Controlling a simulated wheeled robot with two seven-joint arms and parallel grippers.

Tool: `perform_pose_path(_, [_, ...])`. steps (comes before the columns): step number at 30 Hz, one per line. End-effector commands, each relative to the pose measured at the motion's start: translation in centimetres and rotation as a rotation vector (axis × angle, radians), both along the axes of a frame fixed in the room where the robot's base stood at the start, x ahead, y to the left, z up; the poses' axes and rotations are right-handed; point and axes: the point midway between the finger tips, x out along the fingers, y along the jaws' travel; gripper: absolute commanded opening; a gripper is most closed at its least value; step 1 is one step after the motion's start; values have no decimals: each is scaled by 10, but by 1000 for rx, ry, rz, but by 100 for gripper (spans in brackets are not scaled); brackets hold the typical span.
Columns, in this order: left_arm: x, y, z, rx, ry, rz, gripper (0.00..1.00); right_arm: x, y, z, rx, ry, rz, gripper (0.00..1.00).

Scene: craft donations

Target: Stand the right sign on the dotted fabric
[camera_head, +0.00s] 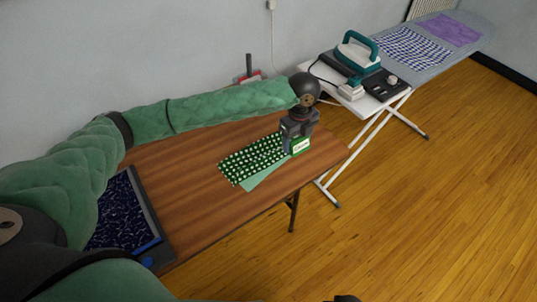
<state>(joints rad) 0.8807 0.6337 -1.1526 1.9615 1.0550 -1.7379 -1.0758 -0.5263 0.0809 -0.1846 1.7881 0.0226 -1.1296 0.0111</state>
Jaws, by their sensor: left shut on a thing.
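My left gripper (291,150) is shut on a small green sign (301,145) with a pale label, at the right end of the brown table. The sign looks upright, beside the right end of the dotted fabric (245,160). I cannot tell whether its bottom edge touches anything. The dotted fabric is dark green with white dots and lies flat, partly over a plain light green piece (268,178). My right gripper is not recognisable; only a small dark shape shows at the bottom edge.
The brown table (190,185) has bare wood left of the fabric. A tray with dark blue patterned cloth (122,218) is at its near left. A red item (249,77) with a dark upright is behind. An iron (356,52) stands on a white stand by an ironing board (465,58).

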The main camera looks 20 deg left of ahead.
Motion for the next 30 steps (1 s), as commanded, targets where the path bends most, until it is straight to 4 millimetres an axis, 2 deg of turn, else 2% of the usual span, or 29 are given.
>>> perform_pose_path(5, [6,20,-10,2,1,13,43,-11,-6,-22,-7,8,0,40])
perform_pose_path(15, [25,81,-47,3,2,13,43,-18,-18,-79,-21,-21,5,40])
perform_pose_path(21, [34,108,-65,2,1,10,43,-25,-26,-105,-29,-37,10,40])
perform_pose_path(30, [34,110,-83,0,1,8,43,-32,-32,-123,-35,-48,14,40])
